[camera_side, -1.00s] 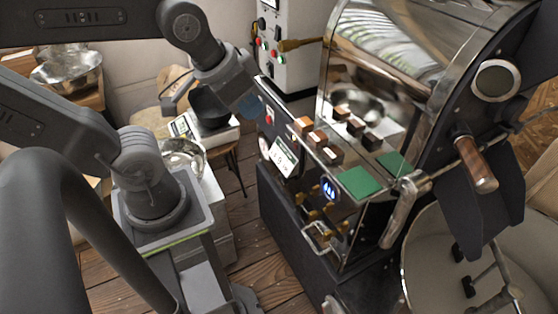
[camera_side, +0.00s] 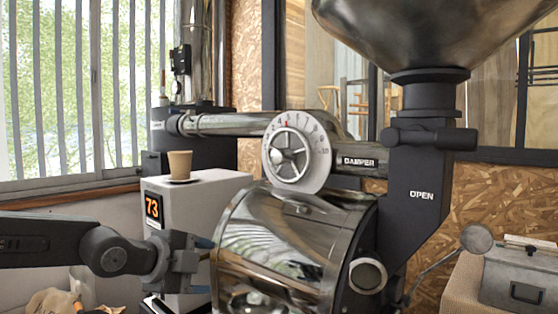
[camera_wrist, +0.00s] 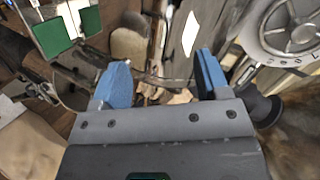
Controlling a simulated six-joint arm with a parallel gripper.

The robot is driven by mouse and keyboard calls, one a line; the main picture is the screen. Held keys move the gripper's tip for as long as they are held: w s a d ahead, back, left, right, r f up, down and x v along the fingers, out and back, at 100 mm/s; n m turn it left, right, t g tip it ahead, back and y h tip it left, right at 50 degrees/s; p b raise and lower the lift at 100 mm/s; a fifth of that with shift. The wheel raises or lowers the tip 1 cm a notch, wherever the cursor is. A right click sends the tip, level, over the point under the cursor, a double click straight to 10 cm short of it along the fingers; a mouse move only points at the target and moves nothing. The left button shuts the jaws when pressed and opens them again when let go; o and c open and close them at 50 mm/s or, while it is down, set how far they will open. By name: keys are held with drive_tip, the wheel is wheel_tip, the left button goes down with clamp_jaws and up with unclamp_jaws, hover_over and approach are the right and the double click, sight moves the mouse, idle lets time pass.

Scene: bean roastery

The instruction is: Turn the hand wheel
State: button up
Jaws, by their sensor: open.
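The silver spoked hand wheel (camera_side: 288,155) sits on a pale round dial (camera_side: 318,150) with numbers and a red mark near its top. It is on the horizontal pipe, left of the DAMPER label. The wheel also shows, cut off, at the upper right of the wrist view (camera_wrist: 292,28). My gripper (camera_side: 204,262) is lower left of the wheel, beside the shiny drum and apart from the wheel. In the wrist view my gripper (camera_wrist: 162,72) has its two blue fingers spread, with nothing held between them. Part of the fingers is hard to make out in the side view.
The metal roaster drum (camera_side: 270,240) is right of my gripper, below the wheel. A white cabinet (camera_side: 215,195) with an orange 73 display and a paper cup (camera_side: 180,165) stands behind my gripper. A dark chute (camera_side: 420,190) marked OPEN and a hopper (camera_side: 430,30) are right of the wheel.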

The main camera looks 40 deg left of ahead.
drive_tip(key=w+a+r+m+t, duration=0.2)
drive_tip(key=w+r+m+t, duration=0.3)
drive_tip(key=w+r+m, duration=0.45)
drive_tip(key=m+t, duration=0.5)
drive_tip(key=m, duration=0.7)
approach(276, 159)
drive_tip(key=x, duration=1.1)
drive_tip(key=shift+w, duration=0.25)
drive_tip(key=c, duration=1.3)
